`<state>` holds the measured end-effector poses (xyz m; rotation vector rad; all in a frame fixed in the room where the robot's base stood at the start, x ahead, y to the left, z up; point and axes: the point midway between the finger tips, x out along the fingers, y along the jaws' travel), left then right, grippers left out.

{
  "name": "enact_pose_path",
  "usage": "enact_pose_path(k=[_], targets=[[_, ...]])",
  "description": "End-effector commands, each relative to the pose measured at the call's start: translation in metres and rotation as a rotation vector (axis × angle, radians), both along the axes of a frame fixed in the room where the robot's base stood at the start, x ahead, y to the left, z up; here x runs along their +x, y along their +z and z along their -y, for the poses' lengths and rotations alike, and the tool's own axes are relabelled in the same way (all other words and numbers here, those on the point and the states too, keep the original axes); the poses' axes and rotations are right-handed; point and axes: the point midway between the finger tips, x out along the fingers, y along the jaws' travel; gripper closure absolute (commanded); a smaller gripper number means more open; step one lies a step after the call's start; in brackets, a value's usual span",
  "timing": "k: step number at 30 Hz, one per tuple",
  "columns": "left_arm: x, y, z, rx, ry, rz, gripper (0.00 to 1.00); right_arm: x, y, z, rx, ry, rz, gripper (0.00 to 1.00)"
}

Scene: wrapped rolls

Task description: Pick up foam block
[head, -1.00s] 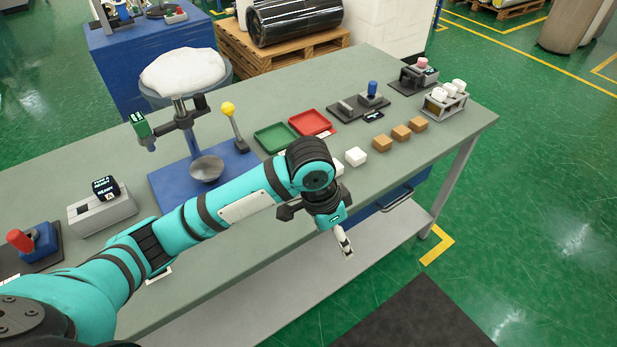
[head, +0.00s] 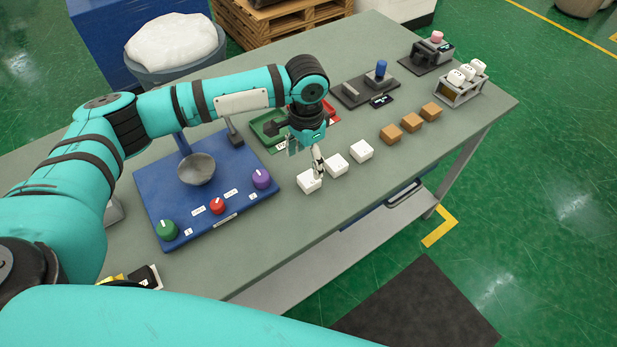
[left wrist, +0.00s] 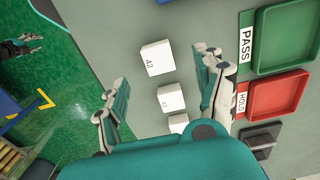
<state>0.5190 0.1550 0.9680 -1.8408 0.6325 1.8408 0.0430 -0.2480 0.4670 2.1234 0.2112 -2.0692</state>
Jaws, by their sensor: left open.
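Three white blocks stand in a row on the table: the nearest block (head: 309,182), a middle block (head: 335,164) and a far block (head: 361,151). In the left wrist view a white block (left wrist: 157,57) marked 42 lies ahead between the fingers, with two more below it, partly hidden by my gripper. My left gripper (head: 317,166) is open and empty, pointing down just above the nearest block; its two spread fingers show in the left wrist view (left wrist: 160,88). What looks like my right gripper (left wrist: 30,45) is over the floor; its jaw state is unclear.
Several brown blocks (head: 411,123) continue the row. A green tray (head: 262,127) and a red tray (left wrist: 275,96) lie behind the white blocks. A blue board (head: 160,200) with a metal bowl (head: 196,169) and knobs is at left. The table's front edge is close.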

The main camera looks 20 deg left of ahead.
Motion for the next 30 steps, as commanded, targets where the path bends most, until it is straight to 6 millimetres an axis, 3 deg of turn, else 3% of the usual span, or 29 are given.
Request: enact_pose_path(k=[6, 10, 14, 20, 28, 30], targets=[[0.0, -0.025, 0.0, 0.0, 0.0, 0.0, 0.3, 0.047, 0.007, -0.009, 0.014, -0.001, 0.074, 0.6], [-0.001, -0.032, 0.002, -0.001, -0.002, -0.001, 0.3, 0.066, 0.012, -0.017, 0.025, -0.006, 0.103, 0.6], [-0.002, -0.049, 0.004, 0.001, -0.002, -0.001, 0.3, 0.062, 0.021, -0.021, 0.03, -0.008, 0.095, 0.6], [-0.002, -0.076, 0.005, 0.001, -0.002, -0.001, 0.3, 0.036, 0.023, -0.019, 0.025, -0.007, 0.056, 0.6], [-0.002, -0.08, 0.005, -0.001, -0.002, 0.001, 0.3, 0.033, 0.023, -0.012, 0.016, -0.005, 0.05, 0.6], [-0.002, -0.08, 0.005, -0.001, -0.002, 0.001, 0.38, 0.036, 0.023, -0.011, 0.015, -0.004, 0.055, 0.6]])
